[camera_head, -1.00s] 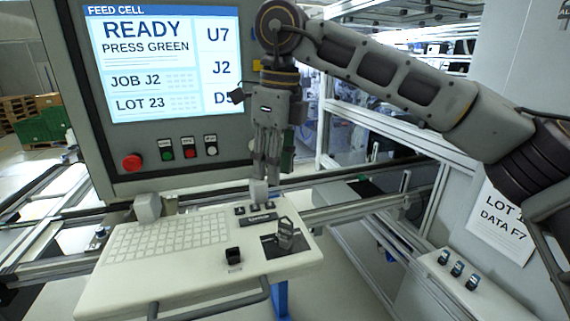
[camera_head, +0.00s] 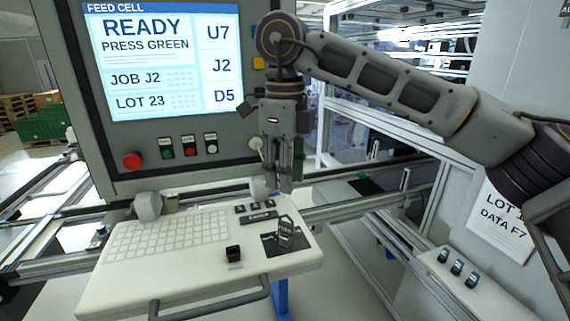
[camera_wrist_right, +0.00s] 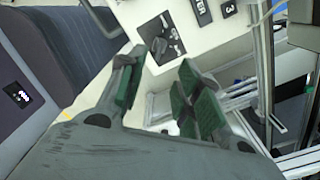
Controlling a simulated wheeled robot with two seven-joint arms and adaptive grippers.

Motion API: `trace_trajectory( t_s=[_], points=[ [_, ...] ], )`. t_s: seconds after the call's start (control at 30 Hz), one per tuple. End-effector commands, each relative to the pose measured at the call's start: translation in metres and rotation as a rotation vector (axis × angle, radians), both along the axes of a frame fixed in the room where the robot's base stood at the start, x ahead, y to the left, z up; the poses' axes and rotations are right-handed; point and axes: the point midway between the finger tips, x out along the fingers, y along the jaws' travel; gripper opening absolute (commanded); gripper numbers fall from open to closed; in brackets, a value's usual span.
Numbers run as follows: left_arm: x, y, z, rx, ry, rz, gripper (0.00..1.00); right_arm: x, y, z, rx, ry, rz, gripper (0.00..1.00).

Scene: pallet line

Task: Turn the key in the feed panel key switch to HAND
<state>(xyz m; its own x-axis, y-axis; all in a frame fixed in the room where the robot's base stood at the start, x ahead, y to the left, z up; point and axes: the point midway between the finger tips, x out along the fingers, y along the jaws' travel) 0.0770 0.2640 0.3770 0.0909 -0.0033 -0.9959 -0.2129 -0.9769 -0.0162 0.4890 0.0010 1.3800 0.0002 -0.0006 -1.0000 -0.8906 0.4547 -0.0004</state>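The feed panel (camera_head: 180,180) is a grey cabinet with a lit screen reading READY, PRESS GREEN. A pale round fitting (camera_head: 256,143) sits at its lower right edge, just left of my right gripper (camera_head: 283,182). It may be the key switch; it is too small to read, and I cannot make out a key or its position. My right gripper points down in front of the panel's right edge, above the desk. In the right wrist view its green-padded fingers (camera_wrist_right: 160,92) stand apart with nothing between them. My left gripper is not in view.
A red mushroom button (camera_head: 132,161) and several small buttons (camera_head: 189,148) line the panel's bottom. A white desk (camera_head: 190,275) below carries a keypad, a black block (camera_head: 233,253) and a grey upright piece (camera_head: 286,232) on a black plate. Rails and frames stand at right.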

Motion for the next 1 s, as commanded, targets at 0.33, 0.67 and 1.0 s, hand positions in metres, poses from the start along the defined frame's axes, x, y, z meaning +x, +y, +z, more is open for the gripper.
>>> trace_trajectory(
  t_s=[0.33,0.67,1.0],
  points=[
    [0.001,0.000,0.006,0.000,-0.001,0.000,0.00,0.000,0.000,-0.040,0.000,0.002,0.001,0.34],
    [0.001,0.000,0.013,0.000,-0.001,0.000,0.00,0.000,-0.001,-0.080,0.000,0.002,-0.001,0.34],
    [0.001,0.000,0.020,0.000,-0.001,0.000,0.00,0.000,-0.001,-0.113,0.001,0.000,-0.002,0.34]
  ],
)
